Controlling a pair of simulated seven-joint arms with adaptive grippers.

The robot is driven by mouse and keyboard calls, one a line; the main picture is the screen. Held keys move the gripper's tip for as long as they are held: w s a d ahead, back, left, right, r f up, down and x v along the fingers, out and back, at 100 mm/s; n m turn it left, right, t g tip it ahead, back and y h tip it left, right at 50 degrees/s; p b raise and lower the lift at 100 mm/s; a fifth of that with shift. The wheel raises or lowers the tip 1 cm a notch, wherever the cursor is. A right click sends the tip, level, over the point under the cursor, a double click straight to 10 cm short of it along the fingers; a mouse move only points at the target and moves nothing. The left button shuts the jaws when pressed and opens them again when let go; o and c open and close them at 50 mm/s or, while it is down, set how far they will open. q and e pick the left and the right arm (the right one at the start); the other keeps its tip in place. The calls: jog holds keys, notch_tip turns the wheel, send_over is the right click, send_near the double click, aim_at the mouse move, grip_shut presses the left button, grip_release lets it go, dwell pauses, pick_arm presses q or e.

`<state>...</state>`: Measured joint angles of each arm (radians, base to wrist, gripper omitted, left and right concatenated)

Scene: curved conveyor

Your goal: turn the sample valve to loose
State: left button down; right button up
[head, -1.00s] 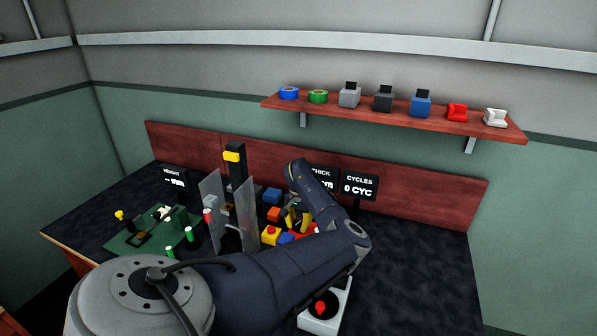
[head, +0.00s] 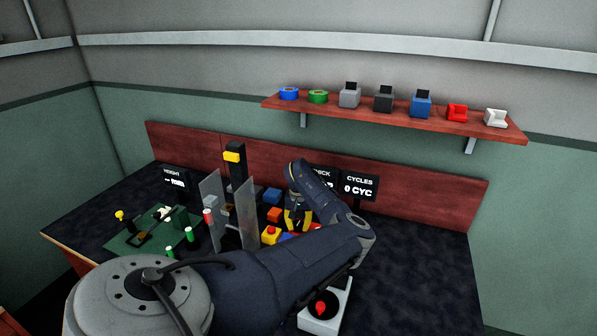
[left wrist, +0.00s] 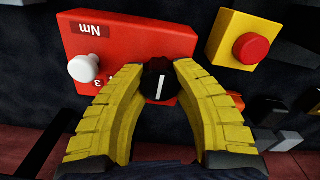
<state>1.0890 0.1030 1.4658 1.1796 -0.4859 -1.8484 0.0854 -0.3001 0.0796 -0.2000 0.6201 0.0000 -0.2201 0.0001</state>
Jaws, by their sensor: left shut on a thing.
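My left gripper (head: 297,222) is among the small devices at the back middle of the table, with its yellow fingers pointing down. In the left wrist view its two yellow fingers (left wrist: 160,82) are shut around a round black knob with a white line (left wrist: 159,84). The white line stands nearly upright in that picture, tilted slightly. The knob is at the edge of a red box (left wrist: 135,38), which bears a dark "Nm" label and a white round-headed peg (left wrist: 83,68). Some print beside the knob is mostly covered. I cannot read a valve name. My right gripper is out of view.
A yellow box with a red button (left wrist: 250,48) is close beside the red box. In the head view two clear upright panels (head: 246,212) stand left of the gripper. A green board (head: 135,238) lies further left. A white box with a red knob (head: 322,308) is in front.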

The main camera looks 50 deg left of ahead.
aim_at(299, 222)
pick_arm(q)
jog(key=shift+w+r, duration=0.1)
jog(key=shift+w, duration=0.1)
jog(key=c, duration=0.9)
grip_release()
jog(key=shift+s, duration=0.1)
notch_tip(299, 222, up, 12)
